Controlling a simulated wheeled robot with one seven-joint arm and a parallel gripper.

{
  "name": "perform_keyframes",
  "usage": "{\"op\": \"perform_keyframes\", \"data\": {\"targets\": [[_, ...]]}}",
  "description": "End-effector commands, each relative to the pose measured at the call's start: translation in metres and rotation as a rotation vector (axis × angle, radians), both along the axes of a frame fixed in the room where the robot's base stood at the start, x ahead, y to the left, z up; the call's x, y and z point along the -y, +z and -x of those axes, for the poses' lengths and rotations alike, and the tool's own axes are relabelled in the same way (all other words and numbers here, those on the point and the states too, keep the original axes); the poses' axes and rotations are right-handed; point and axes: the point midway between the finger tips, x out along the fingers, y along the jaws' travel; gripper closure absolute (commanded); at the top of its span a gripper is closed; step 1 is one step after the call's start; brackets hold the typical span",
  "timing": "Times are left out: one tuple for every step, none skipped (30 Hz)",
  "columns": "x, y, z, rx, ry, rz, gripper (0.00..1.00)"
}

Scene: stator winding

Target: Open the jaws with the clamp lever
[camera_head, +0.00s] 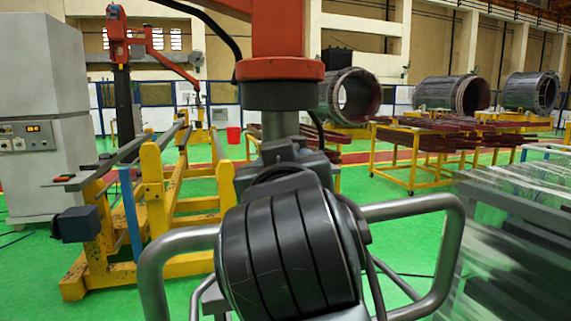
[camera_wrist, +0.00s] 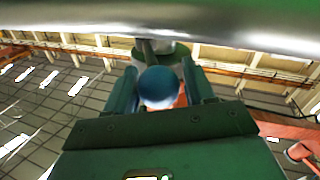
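In the wrist view, my gripper (camera_wrist: 160,82) is dark green, with its two fingers apart. A bluish-grey ball knob (camera_wrist: 157,88) sits between them, probably the clamp lever's end. It nearly fills the gap, and I cannot tell whether the fingers press on it. A little orange shows behind the knob. In the head view, a grey unit (camera_head: 285,150) hangs under an orange column, with bent metal tube handles (camera_head: 455,235) on both sides. A black ribbed body (camera_head: 290,250) stands in front and hides much of it. My gripper, the lever and the jaws cannot be made out there.
A smooth metal tube (camera_wrist: 200,28) crosses the top of the wrist view, close to my gripper. In the head view, a yellow frame (camera_head: 155,185) with rails stands left, near a grey cabinet (camera_head: 45,165). A yellow rack (camera_head: 420,155) stands back right. Green floor lies between.

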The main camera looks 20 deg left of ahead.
Motion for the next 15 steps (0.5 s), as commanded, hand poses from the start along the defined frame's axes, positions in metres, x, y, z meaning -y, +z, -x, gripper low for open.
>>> {"op": "perform_keyframes", "data": {"targets": [[-0.001, -0.0023, 0.0002, -0.004, 0.001, 0.002, 0.43], [-0.0009, -0.0022, 0.0002, -0.004, 0.001, 0.002, 0.4], [-0.0009, -0.0019, 0.0002, -0.003, 0.001, 0.001, 0.36], [-0.0007, -0.0017, 0.0002, -0.003, 0.001, 0.001, 0.33], [-0.0006, -0.0014, 0.0002, -0.002, 0.002, 0.001, 0.31], [-0.0004, -0.0011, 0.0002, -0.002, 0.002, 0.001, 0.3], [-0.0004, -0.0009, 0.0002, -0.001, 0.001, 0.001, 0.3], [-0.0003, -0.0007, 0.0003, -0.001, 0.001, 0.001, 0.3], [-0.0002, -0.0005, 0.0002, 0.0, 0.001, 0.0, 0.3], [-0.0002, -0.0004, 0.0002, 0.0, 0.001, 0.0, 0.3], [-0.0001, -0.0003, 0.0003, 0.0, 0.001, 0.0, 0.3], [0.0001, -0.0001, 0.0007, -0.001, 0.001, -0.001, 0.3], [0.0005, -0.0003, 0.0016, 0.0, 0.001, -0.001, 0.3], [0.0012, -0.0003, 0.003, 0.0, 0.001, -0.001, 0.3], [0.0024, -0.0008, 0.0057, 0.0, 0.001, -0.001, 0.3]]}}
